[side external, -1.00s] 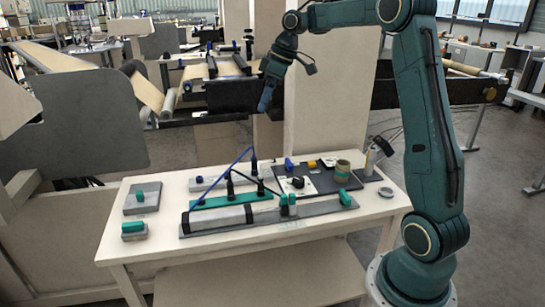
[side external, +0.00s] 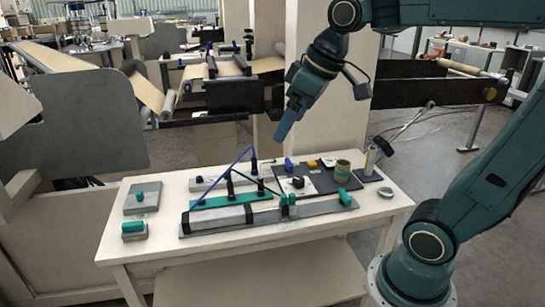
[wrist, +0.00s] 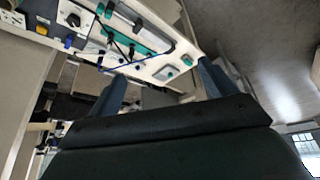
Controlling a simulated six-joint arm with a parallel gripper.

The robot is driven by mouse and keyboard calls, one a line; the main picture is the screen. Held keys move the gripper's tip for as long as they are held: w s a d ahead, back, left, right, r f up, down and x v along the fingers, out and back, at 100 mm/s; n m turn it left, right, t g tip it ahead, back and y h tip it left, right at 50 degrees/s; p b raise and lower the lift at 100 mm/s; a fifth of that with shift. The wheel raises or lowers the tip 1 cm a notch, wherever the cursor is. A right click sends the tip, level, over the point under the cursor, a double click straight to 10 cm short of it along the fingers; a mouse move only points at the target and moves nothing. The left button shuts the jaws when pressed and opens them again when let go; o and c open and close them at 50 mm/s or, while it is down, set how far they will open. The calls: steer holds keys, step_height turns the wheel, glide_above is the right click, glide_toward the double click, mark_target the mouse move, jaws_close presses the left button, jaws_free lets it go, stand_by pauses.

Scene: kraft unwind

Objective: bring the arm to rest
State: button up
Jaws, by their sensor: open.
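My gripper (side external: 286,128) hangs in the air above the back of the white table (side external: 250,239), pointing down and slightly left. It is clear of everything on the table. In the wrist view its two blue fingers (wrist: 160,88) stand well apart with nothing between them. From the side the fingers overlap, so the gap does not show there.
A thin stand (side external: 405,125) rises at the back right. Unwind machinery (side external: 210,90) stands behind.

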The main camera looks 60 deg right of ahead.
steer(key=s+a+f+m, duration=0.1)
steer(key=s+f, duration=0.4)
steer(key=s, duration=0.5)
steer(key=shift+s+a+f+m+t+h, duration=0.15)
steer(key=shift+s+a+m+t+h, duration=0.15)
steer(key=shift+s+a+m, duration=0.15)
